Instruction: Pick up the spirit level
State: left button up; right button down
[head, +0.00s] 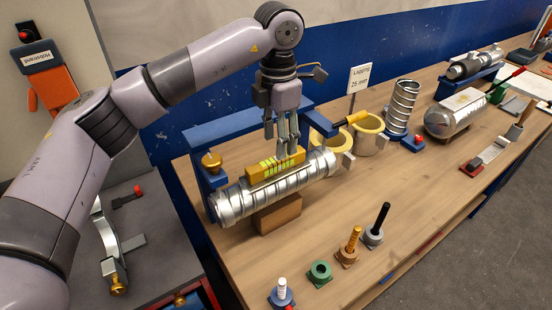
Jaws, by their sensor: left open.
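The spirit level (268,166) is a yellow-orange bar with bright green-yellow vials. It lies along the top of the silver spiral duct (235,200), near the duct's middle. My left gripper (286,145) points down from above, with its fingertips at the right part of the level. Its fingers are open and partly overlap the level in the picture. I cannot tell whether they touch it. My right gripper is not in view.
A blue frame (190,150) stands behind the duct, and a wooden block (278,213) is under it. Yellow-rimmed cups (369,132) and an upright spiral tube (402,105) stand to the right. Several bolts and posts (348,247) stand at the front. The table's front middle is mostly clear.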

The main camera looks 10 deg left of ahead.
aim_at(276, 159)
pick_arm(q)
jog(key=f, duration=0.1)
jog(key=f+p, duration=0.1)
jog(key=f, duration=0.1)
jog(key=shift+w+a, duration=0.1)
jog(key=shift+w, duration=0.2)
jog(key=f+p, duration=0.1)
jog(key=f, duration=0.1)
jog(key=f+p, duration=0.2)
jog(key=shift+w+a+f, duration=0.1)
jog(key=shift+w+a, duration=0.05)
jog(key=shift+a, duration=0.05)
jog(key=shift+f, duration=0.15)
jog(key=shift+d, duration=0.1)
jog(key=c, duration=1)
grip_shut()
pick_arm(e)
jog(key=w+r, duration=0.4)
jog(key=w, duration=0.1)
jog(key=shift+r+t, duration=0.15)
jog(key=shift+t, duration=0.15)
